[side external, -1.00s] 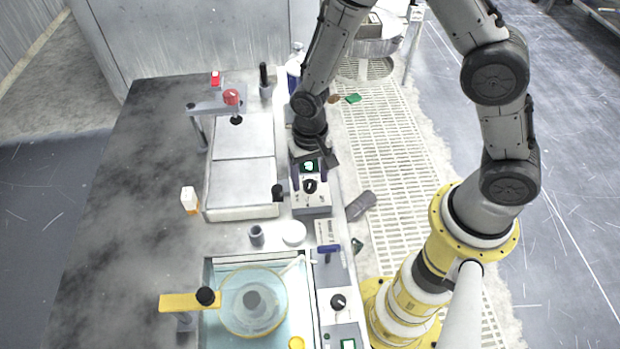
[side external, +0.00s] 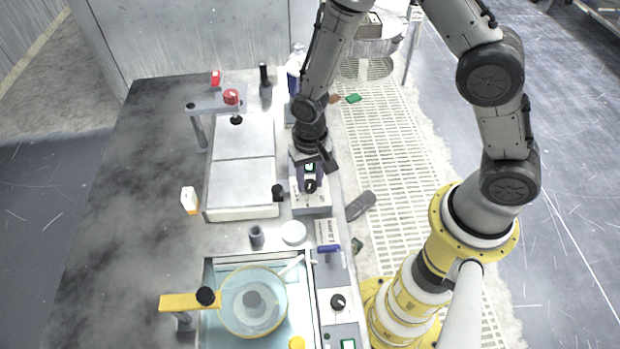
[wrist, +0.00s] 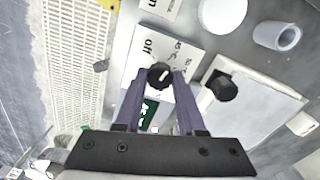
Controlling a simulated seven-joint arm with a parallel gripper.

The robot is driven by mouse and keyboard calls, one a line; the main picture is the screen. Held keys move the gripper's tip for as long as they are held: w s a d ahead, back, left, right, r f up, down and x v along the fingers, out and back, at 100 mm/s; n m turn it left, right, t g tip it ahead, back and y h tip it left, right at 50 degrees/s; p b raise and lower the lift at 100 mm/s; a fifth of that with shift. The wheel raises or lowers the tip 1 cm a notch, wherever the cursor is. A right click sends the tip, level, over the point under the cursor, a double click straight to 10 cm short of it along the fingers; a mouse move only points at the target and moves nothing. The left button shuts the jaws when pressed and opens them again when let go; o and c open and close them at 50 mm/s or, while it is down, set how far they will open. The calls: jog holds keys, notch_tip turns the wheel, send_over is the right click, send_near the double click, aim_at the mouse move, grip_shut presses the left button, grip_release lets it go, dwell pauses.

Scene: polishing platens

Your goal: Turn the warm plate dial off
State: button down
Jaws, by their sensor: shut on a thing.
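The warm plate's control box (side external: 311,209) has a light sloped face and stands along the right side of the bench. Its black dial (side external: 310,186) also shows in the wrist view (wrist: 160,75), with a short white mark on its top. The printed word "off" (wrist: 148,47) is on the panel beside the dial, with other scale marks near it. My gripper (side external: 310,180) is at the dial, and in the wrist view its purple fingers (wrist: 158,82) sit on either side of it, shut on it. A green display (wrist: 149,114) shows between the fingers.
The flat warm plate (side external: 240,186) lies left of the box, with a black knob (side external: 278,193) at its corner. A white round lid (side external: 293,232) and a grey cup (side external: 257,236) stand close in front. A polishing basin (side external: 215,330) is nearer the camera.

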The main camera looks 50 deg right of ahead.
aim_at(310, 183)
jog(key=shift+n, duration=0.3)
jog(key=n, duration=1.1)
jog(key=shift+r, duration=0.1)
jog(key=shift+n, duration=0.3)
dwell(0.4)
jog(key=c, duration=0.5)
grip_release()
notch_tip(310, 183, up, 14)
